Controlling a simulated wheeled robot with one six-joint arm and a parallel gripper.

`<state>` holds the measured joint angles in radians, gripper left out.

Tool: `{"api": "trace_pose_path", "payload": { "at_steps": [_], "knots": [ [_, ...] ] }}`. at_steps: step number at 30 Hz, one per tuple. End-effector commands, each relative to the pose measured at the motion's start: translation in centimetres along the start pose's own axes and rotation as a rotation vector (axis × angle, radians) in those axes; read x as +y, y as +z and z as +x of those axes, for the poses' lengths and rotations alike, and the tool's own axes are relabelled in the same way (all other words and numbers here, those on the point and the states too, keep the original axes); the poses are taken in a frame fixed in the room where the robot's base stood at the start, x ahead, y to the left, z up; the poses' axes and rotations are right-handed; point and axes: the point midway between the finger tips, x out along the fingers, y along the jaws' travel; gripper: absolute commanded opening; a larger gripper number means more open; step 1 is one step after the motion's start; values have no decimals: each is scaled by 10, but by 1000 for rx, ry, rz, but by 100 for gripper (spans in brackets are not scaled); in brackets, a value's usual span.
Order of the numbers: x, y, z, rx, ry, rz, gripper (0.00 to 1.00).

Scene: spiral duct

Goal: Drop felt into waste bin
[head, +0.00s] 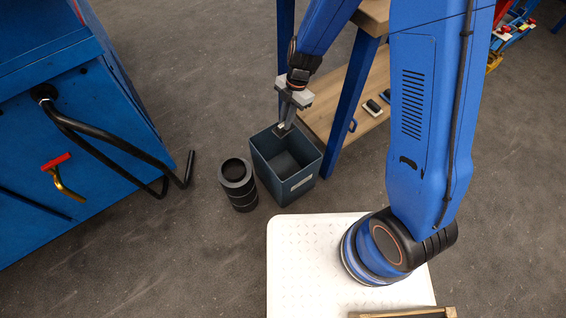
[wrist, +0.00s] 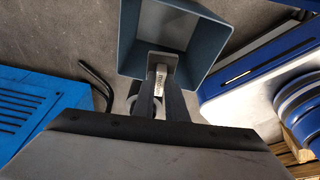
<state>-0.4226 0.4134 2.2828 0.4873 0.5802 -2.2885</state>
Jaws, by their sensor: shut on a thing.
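The waste bin (head: 313,168) is a dark grey-blue, open-topped square box with a pale label, standing on the floor. It also shows in the wrist view (wrist: 207,22), with its open inside towards me. My gripper (head: 285,125) points down at the bin's far left rim, over the opening's edge. In the wrist view my gripper (wrist: 161,80) is shut on a small pale piece with dark print, which I take for the felt (wrist: 160,75). The felt is only a small light patch in the head view (head: 281,126). Whether the fingers touch the rim I cannot tell.
A black ribbed cylinder (head: 238,186) stands just left of the bin. A workbench with blue legs (head: 352,100) and a wooden lower shelf (head: 340,122) is close on the right. A blue cabinet (head: 70,140) with a black hose (head: 125,150) stands at left.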

Motion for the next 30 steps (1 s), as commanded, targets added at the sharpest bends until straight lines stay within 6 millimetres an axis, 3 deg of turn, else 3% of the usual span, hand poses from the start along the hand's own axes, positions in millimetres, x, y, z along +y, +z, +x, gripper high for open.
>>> {"api": "trace_pose_path", "payload": {
  "at_steps": [12,24,25,27,30],
  "knots": [
    [0,10,37,0,-1,0,0],
    [0,12,42,-1,0,0,0],
    [0,12,41,-1,0,0,14],
    [0,12,41,-1,0,0,31],
    [0,12,41,-1,0,0,34]
  ]
}}
